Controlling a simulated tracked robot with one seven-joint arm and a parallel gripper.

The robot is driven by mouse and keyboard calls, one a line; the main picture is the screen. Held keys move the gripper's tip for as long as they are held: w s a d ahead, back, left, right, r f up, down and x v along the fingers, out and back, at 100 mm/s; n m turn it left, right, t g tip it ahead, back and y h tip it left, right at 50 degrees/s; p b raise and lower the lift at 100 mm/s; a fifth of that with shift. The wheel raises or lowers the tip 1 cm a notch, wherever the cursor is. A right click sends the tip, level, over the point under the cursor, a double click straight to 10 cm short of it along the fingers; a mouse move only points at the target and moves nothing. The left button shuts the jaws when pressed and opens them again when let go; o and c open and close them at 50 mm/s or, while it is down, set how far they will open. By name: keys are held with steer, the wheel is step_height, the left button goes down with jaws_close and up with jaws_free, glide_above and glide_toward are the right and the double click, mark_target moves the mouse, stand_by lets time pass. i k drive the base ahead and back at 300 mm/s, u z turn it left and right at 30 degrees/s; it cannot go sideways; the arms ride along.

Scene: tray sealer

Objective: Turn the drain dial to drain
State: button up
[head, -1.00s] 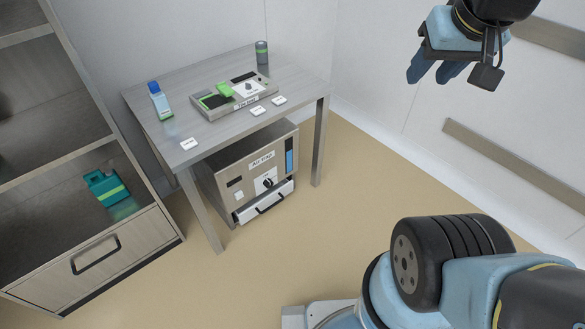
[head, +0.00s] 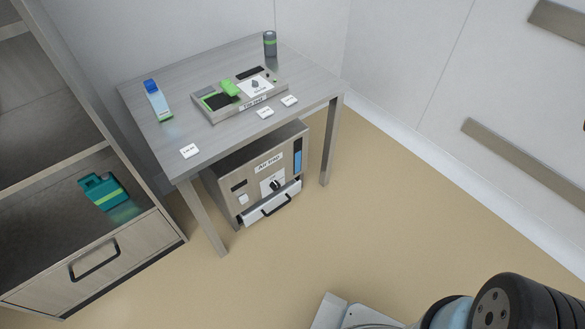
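The grey box labelled like "Air trap" (head: 229,180) stands on the floor under the table. Its front has a white dial plate with a black dial knob (head: 275,185), a blue level window (head: 298,161) and a white button-like square (head: 243,199). Marks around the dial are too small to read. A second device (head: 212,113), with a pale knob (head: 255,85) on a white plate, sits on the table top; its label is hard to read. My gripper is outside the view.
The grey table (head: 160,71) has legs on both sides of the box. Small white labels and a blue-capped bottle (head: 157,101) lie or stand on it, with a grey canister (head: 270,44) at the back. A shelf unit at left holds a teal container (head: 104,191). Floor at right is open.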

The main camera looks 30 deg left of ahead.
mark_target(274, 185)
steer(key=u, duration=0.15)
steer(key=k, duration=1.1)
steer(key=u, duration=0.35)
steer(key=i, duration=1)
steer(key=u, duration=0.05)
